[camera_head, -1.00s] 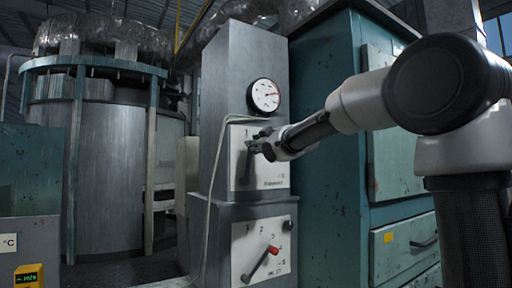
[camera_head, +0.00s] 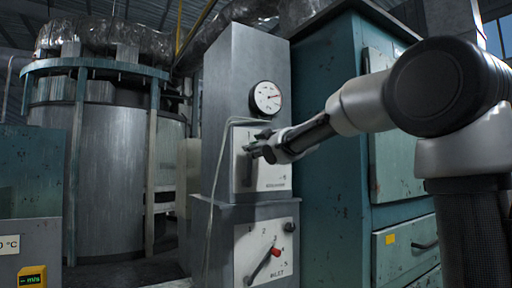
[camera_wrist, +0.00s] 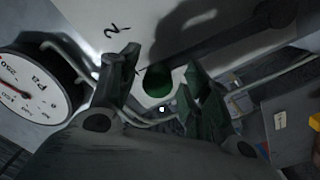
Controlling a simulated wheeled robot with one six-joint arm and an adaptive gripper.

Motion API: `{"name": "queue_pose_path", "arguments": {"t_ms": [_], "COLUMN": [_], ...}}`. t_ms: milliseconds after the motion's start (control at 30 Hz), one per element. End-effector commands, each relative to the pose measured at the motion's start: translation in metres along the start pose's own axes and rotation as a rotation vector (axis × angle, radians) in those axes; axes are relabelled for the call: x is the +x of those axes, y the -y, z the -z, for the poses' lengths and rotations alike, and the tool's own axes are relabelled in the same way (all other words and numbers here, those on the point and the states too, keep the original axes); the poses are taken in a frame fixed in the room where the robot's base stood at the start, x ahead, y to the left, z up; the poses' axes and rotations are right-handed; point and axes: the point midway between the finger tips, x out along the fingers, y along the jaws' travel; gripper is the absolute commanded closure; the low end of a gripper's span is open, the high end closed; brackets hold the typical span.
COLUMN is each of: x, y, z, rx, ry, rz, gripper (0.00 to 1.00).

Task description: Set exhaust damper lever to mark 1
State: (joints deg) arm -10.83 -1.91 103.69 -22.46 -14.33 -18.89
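The upper grey cabinet has a white dial plate (camera_head: 275,178) whose lettering is too small to read. My gripper (camera_head: 258,149) is at the upper part of this plate and hides much of the lever there. In the wrist view a dark green round knob (camera_wrist: 157,81) sits between the two fingers of my gripper (camera_wrist: 163,88). The fingers are apart on either side of the knob, with a gap visible, so they do not look closed on it. A mark 2 (camera_wrist: 116,29) shows on the plate above the left finger.
A round gauge (camera_head: 266,97) is just above the plate and close to my left finger in the wrist view (camera_wrist: 33,88). Below is an inlet plate (camera_head: 247,247) with a red-ended lever (camera_head: 265,262). A teal cabinet (camera_head: 335,170) stands right. A thin cable hangs at left.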

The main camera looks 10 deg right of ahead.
Motion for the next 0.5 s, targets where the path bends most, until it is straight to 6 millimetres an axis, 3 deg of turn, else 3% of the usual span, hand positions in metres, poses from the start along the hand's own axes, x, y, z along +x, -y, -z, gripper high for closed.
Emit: {"name": "queue_pose_path", "arguments": {"t_ms": [267, 500], "x": [-0.012, -0.064], "y": [-0.002, -0.001], "z": [0.001, 0.001], "rx": [0.0, -0.001], "ry": [-0.002, -0.001], "rz": [-0.002, -0.002], "gripper": [0.53, 0.53]}}
